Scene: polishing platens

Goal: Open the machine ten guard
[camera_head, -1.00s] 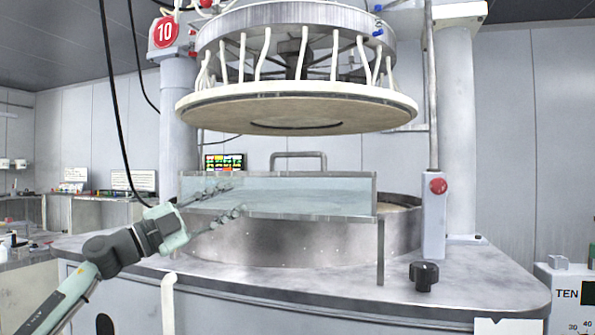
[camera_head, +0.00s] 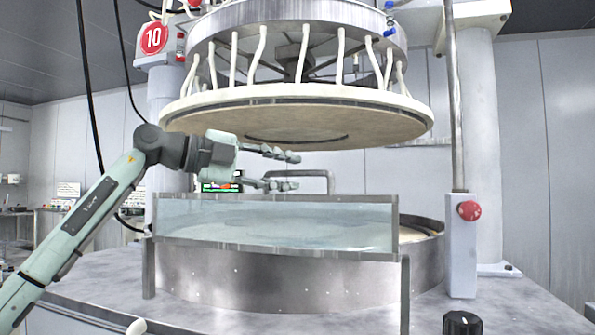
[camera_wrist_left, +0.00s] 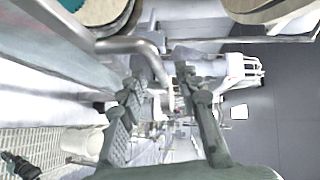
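The machine ten guard (camera_head: 275,225) is a clear panel in a grey metal frame, standing upright along the front of the round metal basin. A metal bar handle (camera_head: 315,174) shows behind its top edge. My left gripper (camera_head: 297,170) is above the guard's top edge, its fingers spread one above the other and overlapping the handle's left part in the picture. In the left wrist view my open left gripper (camera_wrist_left: 162,85) has a bent metal bar (camera_wrist_left: 125,46), likely the handle, close to its fingertips. I cannot tell whether they touch. My right gripper is not in view.
The big round upper platen (camera_head: 300,105) hangs just above my left gripper. A red button (camera_head: 469,210) sits on the grey post at right, with a black knob (camera_head: 462,323) on the deck below. A red "10" sign (camera_head: 153,39) is at upper left.

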